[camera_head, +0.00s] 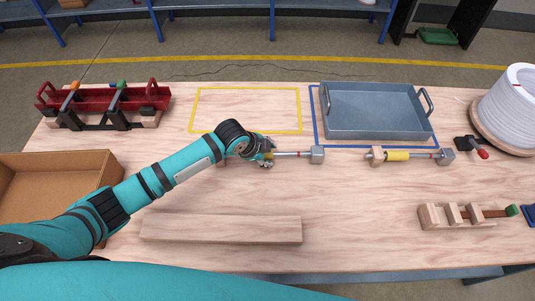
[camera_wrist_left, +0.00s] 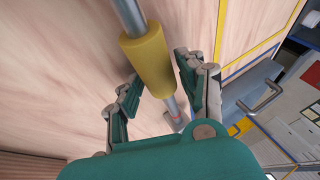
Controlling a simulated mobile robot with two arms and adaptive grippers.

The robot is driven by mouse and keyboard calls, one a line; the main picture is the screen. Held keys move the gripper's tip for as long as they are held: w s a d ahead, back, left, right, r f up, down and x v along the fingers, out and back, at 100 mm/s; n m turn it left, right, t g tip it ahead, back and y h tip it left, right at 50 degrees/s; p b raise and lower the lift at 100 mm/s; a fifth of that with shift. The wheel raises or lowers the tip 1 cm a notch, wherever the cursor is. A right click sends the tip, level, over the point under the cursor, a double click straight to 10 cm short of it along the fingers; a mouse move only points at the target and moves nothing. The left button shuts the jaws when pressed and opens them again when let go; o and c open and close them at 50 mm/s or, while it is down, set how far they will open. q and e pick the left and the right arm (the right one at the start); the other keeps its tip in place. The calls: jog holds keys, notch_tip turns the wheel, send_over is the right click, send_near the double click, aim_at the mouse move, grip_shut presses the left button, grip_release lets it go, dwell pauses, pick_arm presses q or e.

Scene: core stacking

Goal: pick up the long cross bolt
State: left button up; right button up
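A long bolt with a thin metal rod and a grey block head (camera_head: 317,154) lies across the middle of the table, its head to the right. My left gripper (camera_head: 266,158) is over its other end and hides part of it. In the left wrist view, the bolt's yellow sleeve (camera_wrist_left: 148,62) and rod run between the fingers of my left gripper (camera_wrist_left: 158,72). The fingers look spread, one on each side of the sleeve; I cannot tell whether they touch it. A similar bolt with a yellow sleeve (camera_head: 397,156) rests on a wooden support further right. My right gripper is not in view.
A blue-grey tray (camera_head: 375,134) stands behind the bolts, beside an empty yellow taped outline (camera_head: 245,89). A red toolbox (camera_head: 95,97) is back left, a cardboard box (camera_head: 100,180) left. A wooden board (camera_head: 220,228) lies in front; a wooden block fixture (camera_head: 465,216) is right.

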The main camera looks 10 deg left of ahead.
pick_arm(q)
grip_shut()
jog(key=shift+r, duration=0.1)
